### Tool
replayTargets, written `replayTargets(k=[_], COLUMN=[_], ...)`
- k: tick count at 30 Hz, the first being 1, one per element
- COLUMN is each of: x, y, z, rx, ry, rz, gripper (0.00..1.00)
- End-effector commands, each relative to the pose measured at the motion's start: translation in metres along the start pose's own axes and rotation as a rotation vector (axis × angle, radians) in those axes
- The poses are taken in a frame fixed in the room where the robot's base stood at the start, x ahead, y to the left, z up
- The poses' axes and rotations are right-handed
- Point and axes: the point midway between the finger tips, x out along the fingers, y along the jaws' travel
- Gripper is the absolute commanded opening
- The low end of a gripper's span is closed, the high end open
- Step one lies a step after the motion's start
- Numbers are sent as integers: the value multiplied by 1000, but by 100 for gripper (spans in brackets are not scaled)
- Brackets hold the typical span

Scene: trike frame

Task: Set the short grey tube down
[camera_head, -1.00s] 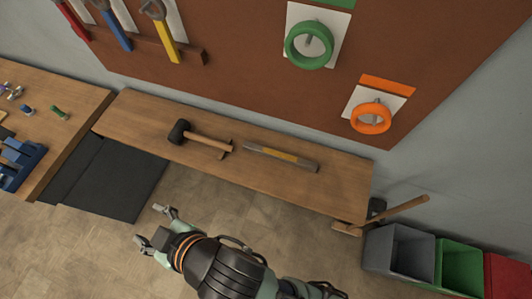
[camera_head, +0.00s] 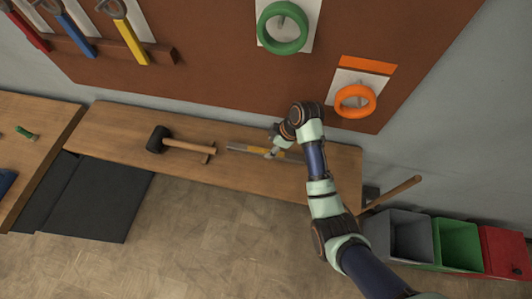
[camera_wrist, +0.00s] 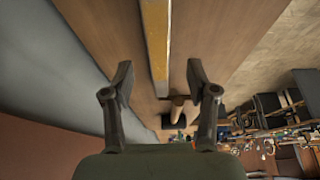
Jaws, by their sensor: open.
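My gripper (camera_head: 271,153) is open over the long wooden bench (camera_head: 110,125), at a flat grey bar with a yellow middle (camera_head: 240,149). In the wrist view the open fingers (camera_wrist: 160,68) stand either side of the bar (camera_wrist: 157,40), with gaps between. The bar lies flat on the bench, and nothing shows held in the fingers. I cannot pick out a separate short grey tube in these frames.
A black-headed mallet (camera_head: 158,139) lies left of the bar. Grey (camera_head: 410,235), green (camera_head: 458,242) and red (camera_head: 505,250) bins stand at right, near a leaning wooden handle (camera_head: 395,192). A brown tool board (camera_head: 210,60) rises behind the bench.

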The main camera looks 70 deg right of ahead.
Motion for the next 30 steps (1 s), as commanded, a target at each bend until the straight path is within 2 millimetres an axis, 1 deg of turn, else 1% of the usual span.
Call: replayTargets(k=[2,3,9,10,13,18,19,26,27,29,30], x=[2,7,42,46,52,52,52,52,52,52,52], y=[0,0,0,1,1,1,1,1,1,1,1], z=[0,1,4,3,3,3,3,3,3,3,3], rx=[0,0,-1,-1,-1,-1,-1,0,0,0,0], ry=[0,0,-1,0,-1,0,0,0,0,0,0], rz=[0,0,-1,1,2,3,3,3,3,3,3], gripper=[58,58,58,58,58,58,57,18,12,2,0])
